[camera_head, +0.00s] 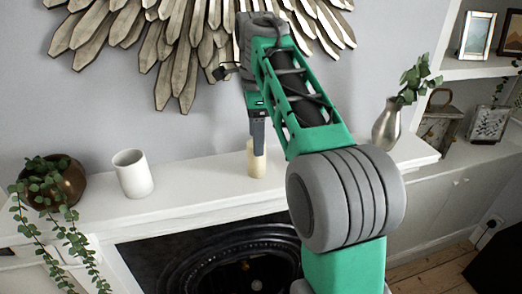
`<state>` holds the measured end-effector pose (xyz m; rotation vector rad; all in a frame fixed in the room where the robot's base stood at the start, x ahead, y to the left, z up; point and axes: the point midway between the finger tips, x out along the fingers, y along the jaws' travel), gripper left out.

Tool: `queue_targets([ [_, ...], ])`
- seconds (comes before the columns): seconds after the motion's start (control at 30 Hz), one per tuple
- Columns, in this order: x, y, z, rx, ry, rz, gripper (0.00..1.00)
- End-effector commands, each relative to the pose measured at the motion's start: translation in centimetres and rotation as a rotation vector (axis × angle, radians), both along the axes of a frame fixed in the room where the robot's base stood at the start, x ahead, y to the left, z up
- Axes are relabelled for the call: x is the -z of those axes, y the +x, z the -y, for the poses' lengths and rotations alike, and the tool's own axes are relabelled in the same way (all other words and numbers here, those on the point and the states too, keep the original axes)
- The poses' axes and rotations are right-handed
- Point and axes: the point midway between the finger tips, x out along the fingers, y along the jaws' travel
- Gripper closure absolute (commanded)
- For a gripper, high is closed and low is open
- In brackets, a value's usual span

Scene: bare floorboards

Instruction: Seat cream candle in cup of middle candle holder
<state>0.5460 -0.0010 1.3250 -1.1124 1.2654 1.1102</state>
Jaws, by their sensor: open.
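The cream candle (256,166) is upright on the white mantel shelf, near its middle. My gripper (258,148) points down at the candle's top, and a dark finger overlaps the candle in the picture. The gripper is open; I cannot tell whether its fingers are around the candle or touching it. I cannot make out any candle holder or holder cup; my arm covers part of the shelf to the right of the candle.
On the mantel (205,197), a white tumbler (133,174) and a bronze pot with trailing plant (70,185) stand left. A metal vase with leaves (387,127) stands right. A wooden sunburst (175,45) hangs behind. The shelf between tumbler and candle is clear.

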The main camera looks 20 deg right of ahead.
Motion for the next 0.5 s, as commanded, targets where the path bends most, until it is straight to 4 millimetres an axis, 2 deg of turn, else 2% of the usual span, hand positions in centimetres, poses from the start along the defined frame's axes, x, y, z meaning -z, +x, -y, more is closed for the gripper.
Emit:
queue_targets([
  [0.3,3.8,0.1,-0.1,0.009,-0.001,-0.009,0.30],
  [0.5,5.4,0.3,-0.2,0.009,0.001,-0.005,0.30],
])
